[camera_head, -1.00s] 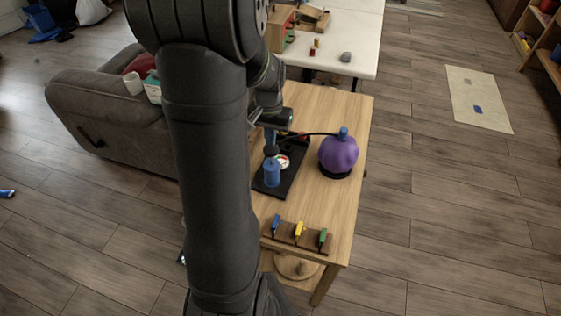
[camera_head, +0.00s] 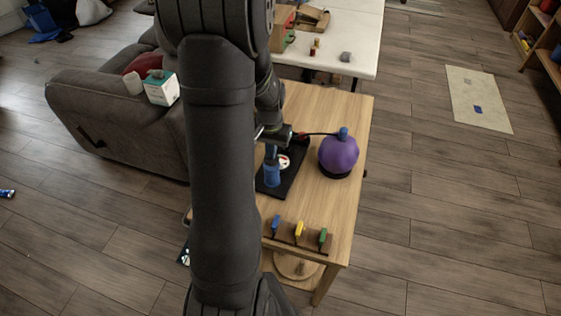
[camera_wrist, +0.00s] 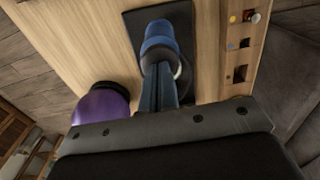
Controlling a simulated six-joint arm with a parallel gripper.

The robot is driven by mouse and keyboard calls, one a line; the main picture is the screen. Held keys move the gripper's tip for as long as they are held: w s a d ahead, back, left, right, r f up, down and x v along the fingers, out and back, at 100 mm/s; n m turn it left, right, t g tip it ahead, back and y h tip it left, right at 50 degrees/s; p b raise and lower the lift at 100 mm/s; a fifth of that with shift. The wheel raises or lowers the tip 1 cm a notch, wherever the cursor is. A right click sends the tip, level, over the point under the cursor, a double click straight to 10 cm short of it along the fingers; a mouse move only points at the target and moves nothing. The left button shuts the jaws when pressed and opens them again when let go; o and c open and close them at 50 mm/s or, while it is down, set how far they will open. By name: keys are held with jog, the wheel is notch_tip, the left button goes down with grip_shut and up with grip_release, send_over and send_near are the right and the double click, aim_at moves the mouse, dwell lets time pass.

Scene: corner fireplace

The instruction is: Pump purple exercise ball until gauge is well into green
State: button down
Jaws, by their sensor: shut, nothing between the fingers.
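The purple ball (camera_head: 338,155) sits in a dark ring stand at the right side of the wooden table, with a blue cap on top. A thin dark hose runs from the cap toward the pump. The blue pump (camera_head: 272,176) stands on a black base (camera_head: 290,181); a white gauge (camera_head: 284,162) with some red shows beside it, too small to read. My gripper (camera_head: 271,152) is shut and empty, pointing down at the pump's top. In the wrist view its fingers (camera_wrist: 160,78) reach the blue pump (camera_wrist: 158,38); contact is unclear. The gauge is mostly hidden there.
A wooden rack (camera_head: 310,243) with blue, yellow and green pieces stands at the table's front. A grey sofa (camera_head: 110,120) with a white box (camera_head: 161,88) is at left. A white table (camera_head: 350,40) stands behind. Floor to the right is mostly open.

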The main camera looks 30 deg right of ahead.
jog(key=shift+f, duration=0.4)
jog(key=shift+r, duration=3.35)
jog(key=shift+f, duration=0.15)
dwell(0.4)
dwell(2.1)
dwell(0.4)
